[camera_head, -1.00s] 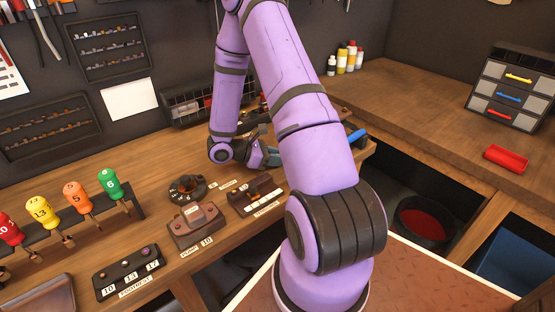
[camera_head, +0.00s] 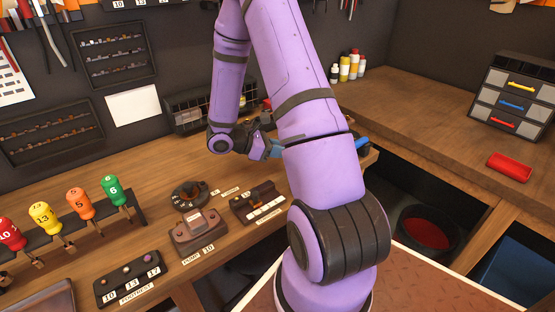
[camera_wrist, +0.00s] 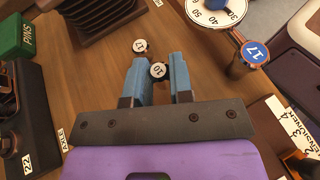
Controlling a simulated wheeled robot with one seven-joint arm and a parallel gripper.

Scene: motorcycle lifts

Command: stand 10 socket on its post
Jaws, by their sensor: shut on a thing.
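My gripper (camera_wrist: 160,80) points down over the wooden bench, its blue fingers closed on a small dark socket with a white cap marked 10 (camera_wrist: 158,71). In the head view my gripper (camera_head: 268,149) is at the back of the bench, partly hidden behind my arm; the socket cannot be made out there. Another white-capped socket (camera_wrist: 140,46), its mark apparently 17, stands just beyond the fingers.
A blue-capped piece marked 17 (camera_wrist: 254,52) and a white dial (camera_wrist: 215,10) are right of the fingers. A green PINS box (camera_wrist: 14,36) is at left. Coloured-handle drivers (camera_head: 80,204) stand behind the rack. A grey-topped block (camera_head: 198,230) and dark round holder (camera_head: 188,193) sit mid-bench.

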